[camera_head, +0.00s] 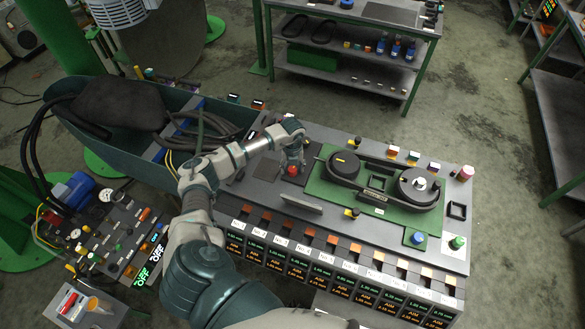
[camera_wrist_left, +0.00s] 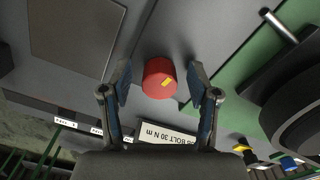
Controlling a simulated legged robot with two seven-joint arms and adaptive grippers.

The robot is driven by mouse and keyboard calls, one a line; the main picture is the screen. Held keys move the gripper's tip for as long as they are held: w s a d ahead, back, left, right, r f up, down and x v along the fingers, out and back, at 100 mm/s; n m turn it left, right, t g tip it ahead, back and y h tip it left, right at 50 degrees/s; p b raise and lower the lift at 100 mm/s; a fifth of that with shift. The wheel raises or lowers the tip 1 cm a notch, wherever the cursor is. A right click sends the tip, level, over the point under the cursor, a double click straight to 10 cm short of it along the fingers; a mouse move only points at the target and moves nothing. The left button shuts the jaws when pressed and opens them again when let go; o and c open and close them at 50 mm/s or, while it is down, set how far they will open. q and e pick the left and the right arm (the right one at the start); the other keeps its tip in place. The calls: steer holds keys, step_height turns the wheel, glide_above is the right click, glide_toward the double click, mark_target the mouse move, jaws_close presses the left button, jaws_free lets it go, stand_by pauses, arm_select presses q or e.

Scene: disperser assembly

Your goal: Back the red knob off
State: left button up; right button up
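The red knob (camera_head: 292,170) sits on the grey top of the workbench, left of the green plate. My left gripper (camera_head: 293,160) is right above the knob, pointing down. In the left wrist view my left gripper (camera_wrist_left: 160,82) is open, with a finger on each side of the knob and visible gaps between. My right gripper is not in view.
The green plate (camera_head: 325,190) with two round black parts and a linking body lies right of the knob. Small coloured blocks line the bench's front edge. A label plate (camera_wrist_left: 168,137) shows near the knob.

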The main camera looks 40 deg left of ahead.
mark_target(292, 167)
arm_select(q)
step_height(292, 167, up, 12)
stand_by(0.6)
steer(key=shift+f, duration=0.2)
